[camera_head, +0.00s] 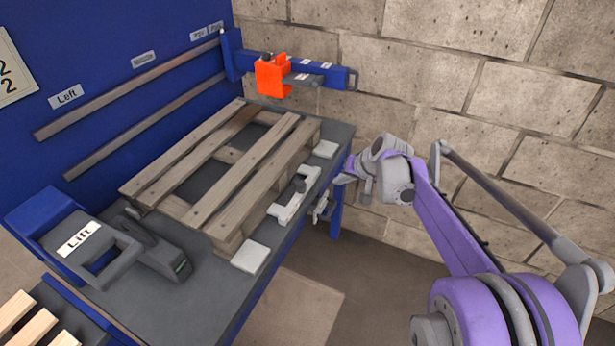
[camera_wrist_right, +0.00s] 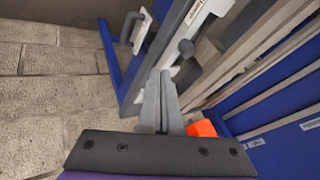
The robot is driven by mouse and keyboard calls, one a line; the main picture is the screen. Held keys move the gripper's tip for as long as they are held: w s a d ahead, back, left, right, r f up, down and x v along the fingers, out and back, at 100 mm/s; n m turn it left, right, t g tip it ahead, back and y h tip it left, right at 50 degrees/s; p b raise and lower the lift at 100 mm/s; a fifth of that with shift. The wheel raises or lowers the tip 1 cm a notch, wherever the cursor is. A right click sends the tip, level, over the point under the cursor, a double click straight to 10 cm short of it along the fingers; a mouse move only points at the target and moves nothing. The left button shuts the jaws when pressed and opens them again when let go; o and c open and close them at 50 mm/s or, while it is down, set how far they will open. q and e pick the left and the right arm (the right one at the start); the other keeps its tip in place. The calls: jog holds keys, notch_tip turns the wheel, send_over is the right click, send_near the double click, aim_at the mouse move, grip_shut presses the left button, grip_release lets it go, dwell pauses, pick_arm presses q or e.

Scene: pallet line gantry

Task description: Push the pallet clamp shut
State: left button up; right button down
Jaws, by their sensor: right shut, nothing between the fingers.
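The wooden pallet (camera_head: 215,170) lies on the dark grey table. A white clamp (camera_head: 285,210) with a dark knob (camera_head: 299,185) sits at the table's right edge, beside the pallet; I cannot tell whether it touches the pallet. In the right wrist view, the white clamp body (camera_wrist_right: 200,22) and its knob (camera_wrist_right: 186,47) lie beyond my fingers, with a grey handle (camera_wrist_right: 130,28) outside the table edge. My right gripper (camera_head: 338,180) is just off that edge, near the clamp; its fingers (camera_wrist_right: 161,80) are shut and empty. My left gripper is out of view.
A blue gantry beam (camera_head: 335,75) with an orange block (camera_head: 272,76) stands at the back. A blue and grey unit labelled Lift (camera_head: 80,238) is at the left. White pads (camera_head: 250,256) flank the clamp. A stone wall (camera_head: 470,60) stands behind; floor lies open below the table edge.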

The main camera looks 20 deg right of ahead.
aim_at(299, 182)
jog(key=shift+s+d+r, duration=0.1)
jog(key=shift+s, duration=0.1)
jog(key=w+a+f, duration=0.1)
jog(key=w+f, duration=0.1)
jog(key=w+a+f, duration=0.2)
jog(key=w+f, duration=0.1)
jog(key=w+a+f, duration=0.1)
jog(key=w+f, duration=0.2)
jog(key=shift+w+a, duration=0.2)
jog(key=shift+a, duration=0.2)
jog(key=w+a, duration=0.3)
jog(key=shift+w, duration=0.25)
jog(key=shift+s, duration=0.1)
dwell(0.5)
